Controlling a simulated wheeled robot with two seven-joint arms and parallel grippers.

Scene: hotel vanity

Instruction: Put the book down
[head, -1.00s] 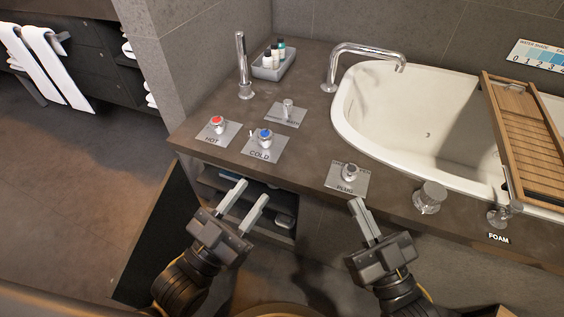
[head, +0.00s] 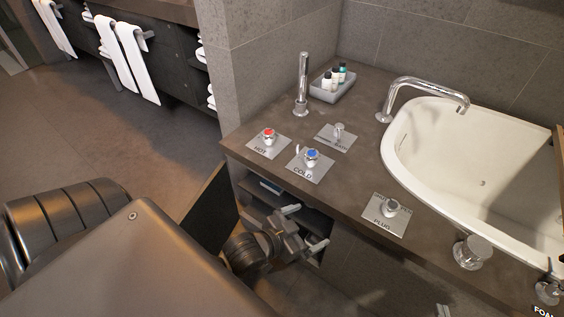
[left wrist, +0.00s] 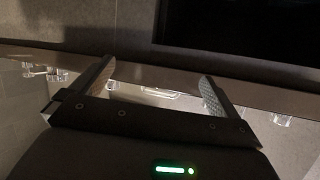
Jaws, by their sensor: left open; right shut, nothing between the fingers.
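My left gripper (head: 305,228) is open in front of the open cabinet under the tub counter. Its two pale fingers are spread, with nothing seen between them; they also show apart and empty in the left wrist view (left wrist: 155,85). A thin blue-edged item (head: 270,187), possibly a book, lies on the upper shelf inside the cabinet, apart from the fingers. I cannot tell for sure what it is. My right gripper (head: 442,311) shows only its fingertips at the bottom edge, shut and empty. No book is in either gripper.
The cabinet's dark door (head: 213,212) stands open on the left. The counter (head: 350,170) above carries hot and cold knobs, a plug knob (head: 390,207), a tray of bottles (head: 333,85) and taps. The white tub (head: 480,160) is at right. Open floor lies left.

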